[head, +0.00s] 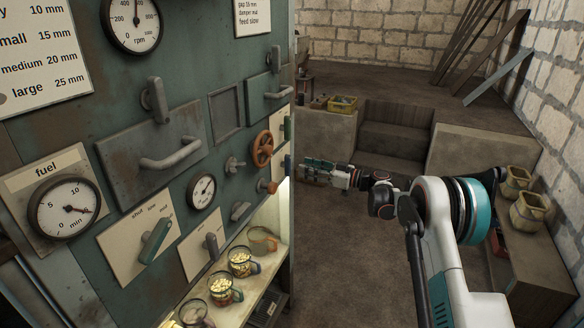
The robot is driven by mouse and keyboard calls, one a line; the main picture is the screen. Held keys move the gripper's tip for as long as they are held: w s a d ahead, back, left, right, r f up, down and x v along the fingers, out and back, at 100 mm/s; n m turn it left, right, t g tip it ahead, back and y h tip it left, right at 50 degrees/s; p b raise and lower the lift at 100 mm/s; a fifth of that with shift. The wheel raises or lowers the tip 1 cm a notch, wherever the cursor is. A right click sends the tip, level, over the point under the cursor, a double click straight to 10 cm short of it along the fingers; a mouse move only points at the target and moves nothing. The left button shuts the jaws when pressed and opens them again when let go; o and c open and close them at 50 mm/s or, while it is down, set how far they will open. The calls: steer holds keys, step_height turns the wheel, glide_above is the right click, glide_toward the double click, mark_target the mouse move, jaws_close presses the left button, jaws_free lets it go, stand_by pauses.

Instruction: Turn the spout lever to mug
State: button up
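I cannot tell for sure which control is the spout lever, as the small labels are unreadable. A green lever (156,240) sits tilted on a cream plate marked "shut" and "slow" on the machine's front. A smaller grey lever (212,246) stands on a cream plate to its right. A blue-green handle (287,166) shows at the machine's far right edge. Mugs stand on the lit shelf, including a mug of pale pieces (243,263) and another (225,290). My gripper (312,172) is in the air right of the machine, apart from every lever; its finger gap is unclear.
An orange handwheel (262,149) and an orange knob (267,187) stick out near the machine's right edge. A fuel gauge (68,207) is at the left. Steps (393,138), baskets (528,213) and leaning planks stand behind. The floor right of the machine is clear.

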mark_target(290, 164)
steer(key=b+x, duration=0.1)
steer(key=x, duration=0.5)
steer(key=shift+w+a, duration=0.1)
steer(key=shift+a, duration=0.3)
jaws_close()
